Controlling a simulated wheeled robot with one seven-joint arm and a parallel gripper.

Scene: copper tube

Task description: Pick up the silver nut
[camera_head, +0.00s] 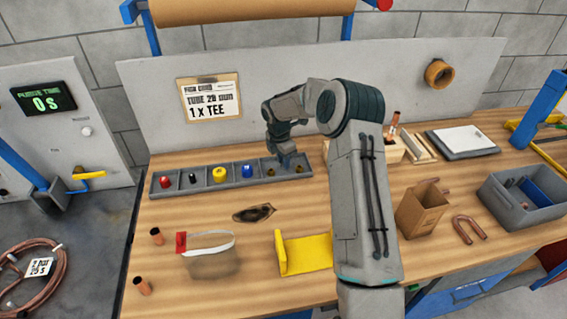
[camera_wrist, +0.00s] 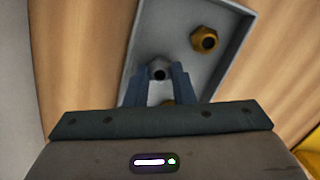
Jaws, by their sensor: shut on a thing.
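The silver nut (camera_wrist: 158,70) shows in the wrist view between the tips of my gripper (camera_wrist: 159,78), which is shut on it. The nut is grey with a dark hole and is at the grey tray (camera_wrist: 137,42); I cannot tell whether it touches the tray floor. In the head view my gripper (camera_head: 287,163) reaches down at the right part of the tray, and the silver nut is hidden there.
The tray's other compartments hold a red piece (camera_head: 165,182), a yellow roll (camera_head: 219,174) and a blue piece (camera_head: 247,170). A yellow holder (camera_head: 305,252), a cardboard box (camera_head: 421,210) and a grey bin (camera_head: 520,207) stand on the bench.

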